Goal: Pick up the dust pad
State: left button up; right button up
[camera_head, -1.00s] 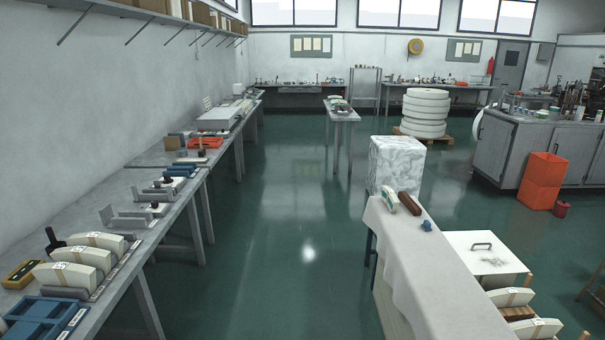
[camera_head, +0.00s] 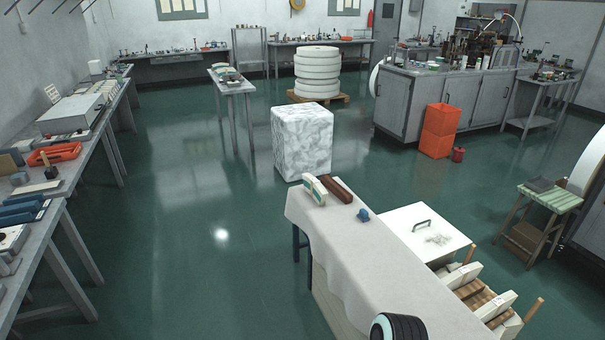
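I cannot tell for certain which thing is the dust pad. A small blue object (camera_head: 363,215) lies on the white cloth-covered table (camera_head: 330,235). Beside it, at the table's far end, lie a brown rounded bar (camera_head: 337,190) and a white block with green edging (camera_head: 315,190). A white lid or box with a handle (camera_head: 425,231) stands right of the table, with a grey dusty patch on top. Neither gripper is in view. A dark rounded part at the bottom edge looks like a link of my arm.
A white marbled block (camera_head: 302,141) stands behind the covered table. Wooden-handled white pieces (camera_head: 482,290) sit at lower right. A long workbench (camera_head: 100,130) runs along the left. The green floor between is clear.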

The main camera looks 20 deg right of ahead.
aim_at(363, 216)
jog(key=i+z, duration=0.15)
jog(key=i, duration=0.35)
jog(key=i+j+z, duration=0.1)
jog(key=i, duration=0.4)
jog(key=i+j+z, duration=0.15)
jog(key=i, duration=0.35)
jog(key=i+j+z, duration=0.8)
jog(key=i, duration=0.1)
